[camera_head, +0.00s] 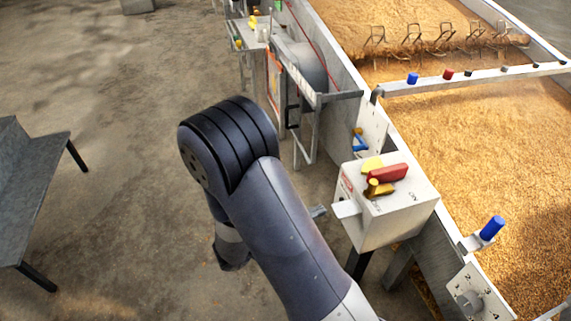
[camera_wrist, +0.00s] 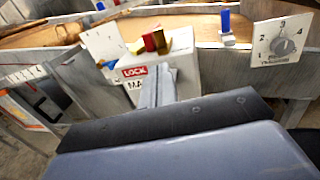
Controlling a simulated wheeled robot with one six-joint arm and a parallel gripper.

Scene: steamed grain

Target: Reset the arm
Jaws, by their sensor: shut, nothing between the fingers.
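My gripper (camera_wrist: 157,84) is shut and empty in the wrist view, its two grey fingers pressed together in front of the white control box (camera_wrist: 180,62). My dark grey arm (camera_head: 270,220) is bent and hides the rest of the gripper there. The box carries a red handle (camera_head: 387,173) and yellow parts on top, and a LOCK label (camera_wrist: 135,71) on its front.
Grain-filled troughs (camera_head: 440,83) run along the right, with a metal rake (camera_head: 440,42) in the far one. A blue knob (camera_head: 491,228) and a numbered dial (camera_head: 470,300) sit along the near wall. A grey bench (camera_head: 30,190) stands at left; the floor between is clear.

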